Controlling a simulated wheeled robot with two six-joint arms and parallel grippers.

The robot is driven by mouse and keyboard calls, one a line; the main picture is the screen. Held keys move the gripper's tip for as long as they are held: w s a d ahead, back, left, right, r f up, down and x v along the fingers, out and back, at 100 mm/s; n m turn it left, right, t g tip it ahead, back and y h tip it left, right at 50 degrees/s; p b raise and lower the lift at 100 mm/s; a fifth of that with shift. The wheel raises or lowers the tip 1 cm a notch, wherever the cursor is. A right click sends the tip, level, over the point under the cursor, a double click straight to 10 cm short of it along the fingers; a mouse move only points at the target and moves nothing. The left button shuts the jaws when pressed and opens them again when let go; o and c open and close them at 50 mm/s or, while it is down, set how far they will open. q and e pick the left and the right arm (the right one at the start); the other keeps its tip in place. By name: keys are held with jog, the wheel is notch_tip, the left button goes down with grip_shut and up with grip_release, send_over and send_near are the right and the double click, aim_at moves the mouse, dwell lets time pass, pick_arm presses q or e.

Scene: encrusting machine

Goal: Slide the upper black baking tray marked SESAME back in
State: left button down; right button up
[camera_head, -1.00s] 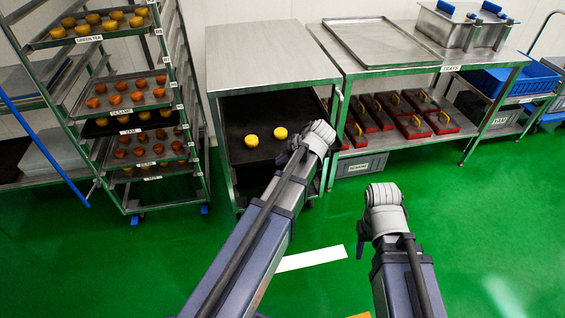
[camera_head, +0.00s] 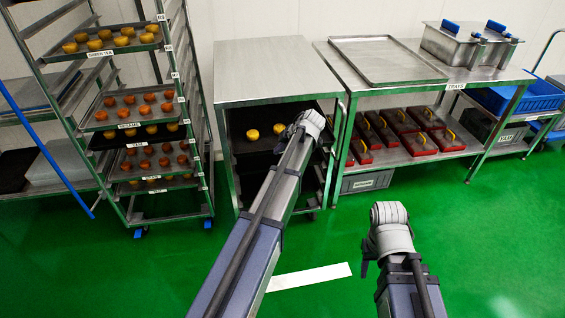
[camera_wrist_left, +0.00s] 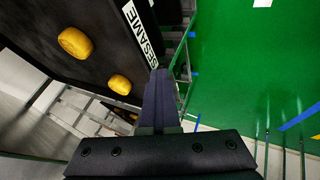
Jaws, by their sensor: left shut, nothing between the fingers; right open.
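The black baking tray (camera_head: 240,146) sits in the steel cabinet under its top, with two yellow pastries (camera_head: 252,134) on it. In the left wrist view the dark tray surface (camera_wrist_left: 100,45) fills the upper left, and its front edge has a white SESAME label (camera_wrist_left: 140,33). My left gripper (camera_head: 302,132) is at the front right of the tray; its shut, empty fingers (camera_wrist_left: 161,80) are at the edge beside the label. Whether they touch is unclear. My right gripper (camera_head: 366,262) is open and empty above the green floor, away from the cabinet.
A tall rack (camera_head: 195,150) with labelled pastry trays stands left of the cabinet; one is also marked SESAME. To the right a steel table (camera_head: 400,85) holds an empty tray (camera_head: 385,62), with red yellow-handled items (camera_head: 415,142) below.

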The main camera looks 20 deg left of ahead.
pick_arm(q)
jog(key=shift+w+a, duration=0.4)
jog(key=shift+w, duration=0.2)
jog(key=shift+w+a, duration=0.35)
jog(key=shift+w, duration=0.2)
jog(key=shift+s, duration=0.2)
